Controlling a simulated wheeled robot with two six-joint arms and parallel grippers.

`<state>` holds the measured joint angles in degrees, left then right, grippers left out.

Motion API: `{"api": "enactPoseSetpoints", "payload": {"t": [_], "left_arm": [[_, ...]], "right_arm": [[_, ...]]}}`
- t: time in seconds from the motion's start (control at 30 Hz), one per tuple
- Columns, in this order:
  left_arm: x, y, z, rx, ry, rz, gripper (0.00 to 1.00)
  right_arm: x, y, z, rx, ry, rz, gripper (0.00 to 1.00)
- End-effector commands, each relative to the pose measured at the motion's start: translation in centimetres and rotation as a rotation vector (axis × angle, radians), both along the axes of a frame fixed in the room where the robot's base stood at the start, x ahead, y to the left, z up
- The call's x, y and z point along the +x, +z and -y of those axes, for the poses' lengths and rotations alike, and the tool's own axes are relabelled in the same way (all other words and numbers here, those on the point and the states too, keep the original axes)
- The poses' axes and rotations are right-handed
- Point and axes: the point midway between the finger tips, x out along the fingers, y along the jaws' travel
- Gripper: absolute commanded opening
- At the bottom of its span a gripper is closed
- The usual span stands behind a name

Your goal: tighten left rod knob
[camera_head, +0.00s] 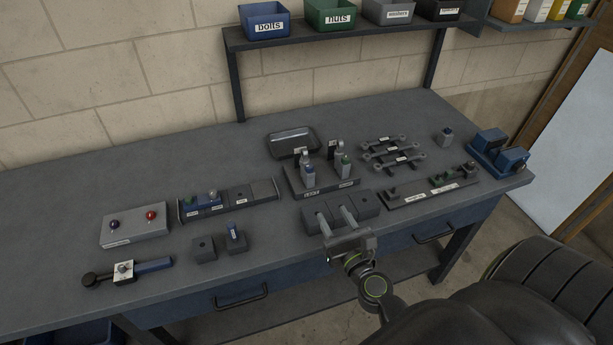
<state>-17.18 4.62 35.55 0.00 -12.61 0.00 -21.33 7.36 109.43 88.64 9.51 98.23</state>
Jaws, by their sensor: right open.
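A dark fixture (320,188) stands mid-bench with two small upright posts side by side. Which part is the left rod knob I cannot tell at this size. My right gripper (334,216) is open, with two pale fingers apart. It is in front of the fixture, over a dark block (367,203) that it partly covers. It appears empty and apart from the posts. My left gripper is out of view.
A grey box with two knobs (134,226), a long rack (228,202), small blocks (203,249) and a blue-handled tool (153,265) lie left. Wrenches (394,152), a strip of parts (428,189) and a blue vise (498,152) lie right. Bins stand above the bench.

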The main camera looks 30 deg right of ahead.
Motion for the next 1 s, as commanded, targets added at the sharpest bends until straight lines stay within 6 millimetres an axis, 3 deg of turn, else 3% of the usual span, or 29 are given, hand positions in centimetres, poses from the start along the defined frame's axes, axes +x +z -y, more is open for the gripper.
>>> {"api": "enactPoseSetpoints", "payload": {"t": [0.13,0.27,0.63,1.0], "left_arm": [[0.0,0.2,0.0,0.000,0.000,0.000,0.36],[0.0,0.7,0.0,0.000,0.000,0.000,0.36],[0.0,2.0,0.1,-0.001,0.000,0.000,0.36],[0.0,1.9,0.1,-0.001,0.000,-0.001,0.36]], "right_arm": [[0.0,0.0,0.5,0.024,-0.028,0.004,0.43],[1.5,0.2,0.9,0.022,-0.026,0.004,0.43],[8.4,0.2,2.5,0.017,-0.024,0.004,0.43],[14.6,-0.1,4.0,0.018,-0.024,0.002,0.43]]}}
